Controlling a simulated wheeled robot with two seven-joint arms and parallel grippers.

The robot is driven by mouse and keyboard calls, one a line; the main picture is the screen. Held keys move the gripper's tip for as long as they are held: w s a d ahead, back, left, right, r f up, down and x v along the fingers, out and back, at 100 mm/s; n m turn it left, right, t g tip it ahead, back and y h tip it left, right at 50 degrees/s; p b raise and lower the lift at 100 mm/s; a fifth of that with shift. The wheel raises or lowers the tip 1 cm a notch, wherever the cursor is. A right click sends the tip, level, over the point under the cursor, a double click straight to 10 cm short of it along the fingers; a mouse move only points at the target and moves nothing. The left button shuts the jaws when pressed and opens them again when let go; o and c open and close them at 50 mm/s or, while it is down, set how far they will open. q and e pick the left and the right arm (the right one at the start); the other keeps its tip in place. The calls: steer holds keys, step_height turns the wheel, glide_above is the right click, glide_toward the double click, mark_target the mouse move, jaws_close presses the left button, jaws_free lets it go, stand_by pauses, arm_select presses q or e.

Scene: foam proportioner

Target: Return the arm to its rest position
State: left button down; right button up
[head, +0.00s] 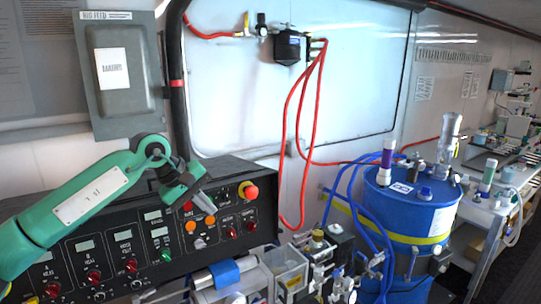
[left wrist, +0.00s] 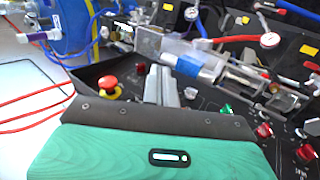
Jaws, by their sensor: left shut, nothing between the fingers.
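My green left arm (head: 85,205) comes in from the left in the head view, in front of the black control panel (head: 70,258). My left gripper (head: 204,202) is shut and empty, its grey fingers pointing down and to the right over the panel. Its fingers also show side by side in the left wrist view (left wrist: 161,84), with the panel behind them. In the head view a red emergency button (head: 248,190) is to the right of the fingertips, apart from them. It also shows in the left wrist view (left wrist: 108,84). My right gripper is in neither view.
A grey electrical box (head: 118,75) hangs on the wall above my arm. Red hoses (head: 303,130) hang from a wall regulator. A blue drum (head: 410,212) with hoses stands at right. Clear tubes and fittings (head: 290,275) are in front of the panel.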

arm_select(q)
steer(key=s+d+n+t+h, duration=0.1)
steer(key=s+d+n+h, duration=0.45)
steer(key=d+h, duration=0.2)
steer(key=s+d+n+h, duration=0.4)
steer(key=d+n+h, duration=0.2)
steer(key=d, duration=0.3)
steer(key=s+a+f+m+t+y, duration=0.2)
steer(key=a+f+m+t+y, duration=0.4)
steer(key=a+f+m+y, duration=0.65)
steer(key=s+a+f+m+t+y, duration=0.3)
steer(key=a+f+m+t+y, duration=0.4)
steer(key=m, duration=1.1)
steer(key=s+a+f+n+g, duration=0.2)
steer(key=s+f+n+g, duration=0.45)
steer(key=s, duration=0.75)
steer(key=s+a+f+n+g, duration=0.35)
steer(key=s+f+g, duration=0.35)
steer(key=s+f, duration=0.5)
step_height(320, 180, down, 31)
steer(key=s+d+g, duration=0.1)
steer(key=g, duration=0.1)
steer(key=s+a+f+b, duration=0.1)
steer(key=s+a+f, duration=0.2)
steer(key=s+f, duration=1.6)
steer(key=shift+a+f+g, duration=0.15)
steer(key=shift+f+g, duration=0.05)
steer(key=shift+g, duration=0.15)
